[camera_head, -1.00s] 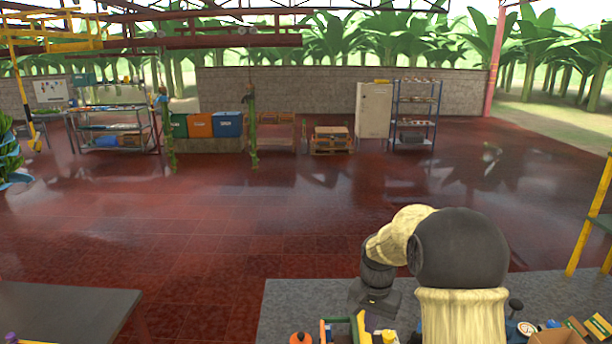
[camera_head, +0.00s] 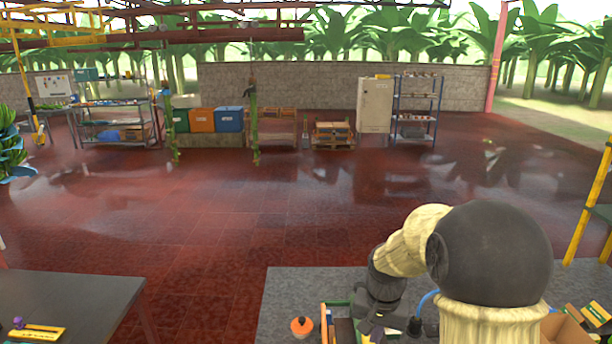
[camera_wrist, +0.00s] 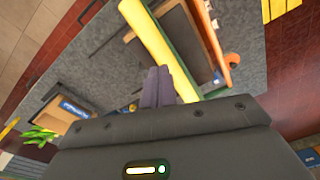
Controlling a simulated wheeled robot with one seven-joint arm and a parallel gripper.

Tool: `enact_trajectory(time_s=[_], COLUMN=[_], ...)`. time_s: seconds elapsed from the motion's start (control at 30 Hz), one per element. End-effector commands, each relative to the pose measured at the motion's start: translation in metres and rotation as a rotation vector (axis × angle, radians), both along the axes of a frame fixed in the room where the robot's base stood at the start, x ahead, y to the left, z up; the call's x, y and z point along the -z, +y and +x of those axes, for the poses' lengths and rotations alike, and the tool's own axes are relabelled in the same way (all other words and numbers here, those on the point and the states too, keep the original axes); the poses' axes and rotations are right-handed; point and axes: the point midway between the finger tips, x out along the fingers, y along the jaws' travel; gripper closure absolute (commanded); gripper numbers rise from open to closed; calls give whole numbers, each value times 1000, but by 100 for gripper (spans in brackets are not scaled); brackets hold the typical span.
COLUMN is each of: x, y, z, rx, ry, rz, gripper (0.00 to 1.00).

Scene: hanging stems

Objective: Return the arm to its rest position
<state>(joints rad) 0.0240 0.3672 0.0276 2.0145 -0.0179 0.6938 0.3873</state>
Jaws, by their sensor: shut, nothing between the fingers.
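My arm shows at the lower right of the head view, with a large dark round joint and cream covers, bent down over a grey table. My gripper (camera_wrist: 158,88) is seen in the wrist view with its two dark fingers together and nothing between them. It points down toward a shallow tray (camera_wrist: 190,35) with a yellow edge and a wooden edge, on the grey tabletop. I cannot tell whether the fingertips touch the tray. In the head view the fingers are mostly hidden by the arm and the table items.
The grey table (camera_head: 290,290) holds an orange round item (camera_head: 301,327) and a cardboard box (camera_head: 562,328). Another dark table (camera_head: 70,300) stands at lower left. Two green stems (camera_head: 173,130) (camera_head: 254,130) hang at the back. The red tiled floor between is clear.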

Motion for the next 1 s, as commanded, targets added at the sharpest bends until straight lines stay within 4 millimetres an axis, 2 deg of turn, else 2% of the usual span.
enact_trajectory(time_s=[0.17, 0.4, 0.5, 0.63, 1.0], x=[13, 39, 46, 48, 47], y=[-1, 2, 2, 1, 1], z=[-37, -112, -133, -143, -143], rx=[-94, -289, -346, -370, -369], ry=[-43, -129, -152, -164, -163], rz=[-9, -37, -48, -54, -54], gripper=[100, 100, 100, 100, 100])
